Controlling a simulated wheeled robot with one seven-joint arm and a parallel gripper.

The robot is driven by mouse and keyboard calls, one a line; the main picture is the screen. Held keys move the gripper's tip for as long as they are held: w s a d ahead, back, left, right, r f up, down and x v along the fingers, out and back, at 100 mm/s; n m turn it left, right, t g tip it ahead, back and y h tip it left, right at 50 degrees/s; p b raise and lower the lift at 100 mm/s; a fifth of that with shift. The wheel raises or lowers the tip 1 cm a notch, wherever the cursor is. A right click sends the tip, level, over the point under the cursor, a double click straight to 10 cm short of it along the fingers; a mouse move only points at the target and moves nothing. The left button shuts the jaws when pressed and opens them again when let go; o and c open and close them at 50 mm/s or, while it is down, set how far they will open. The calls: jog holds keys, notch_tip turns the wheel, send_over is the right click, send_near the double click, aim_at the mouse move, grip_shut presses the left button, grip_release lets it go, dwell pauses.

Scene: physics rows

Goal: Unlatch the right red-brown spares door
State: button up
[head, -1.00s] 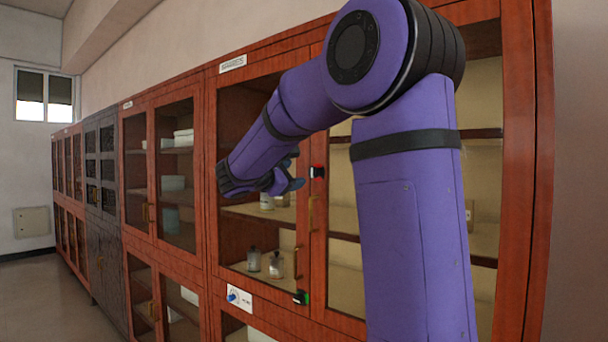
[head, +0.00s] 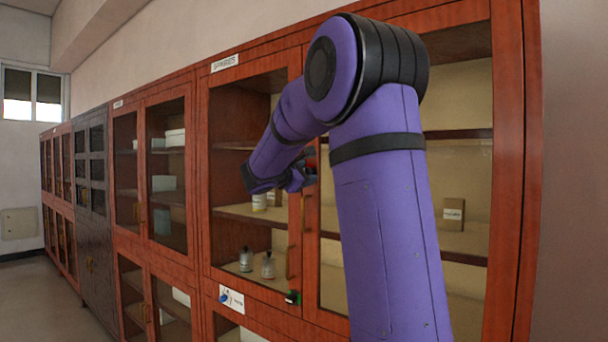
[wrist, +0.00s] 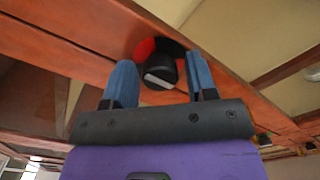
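The red-brown spares cabinet carries a "SPARES" label (head: 225,63) above its left glass door. The right spares door (head: 311,262) looks closed, and my arm crosses in front of much of it. In the wrist view a black latch knob (wrist: 160,70) with a light front edge sits on a red and black base (wrist: 146,47) on the red-brown frame. My gripper (wrist: 161,78) is open, one blue finger on each side of the knob, with a visible gap on both sides. In the head view my gripper (head: 306,176) is at the door seam and mostly hides this latch.
A blue dial on a white plate (head: 231,299) is lower left. Bottles (head: 267,265) and a small box (head: 453,213) stand on shelves behind glass. Open floor (head: 40,300) lies at left.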

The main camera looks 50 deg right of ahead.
jog(key=c, duration=0.7)
jog(key=shift+o, duration=0.2)
jog(key=shift+n, duration=0.5)
jog(key=n, duration=0.3)
jog(key=shift+n, duration=0.4)
jog(key=n, duration=0.9)
jog(key=shift+n, duration=2)
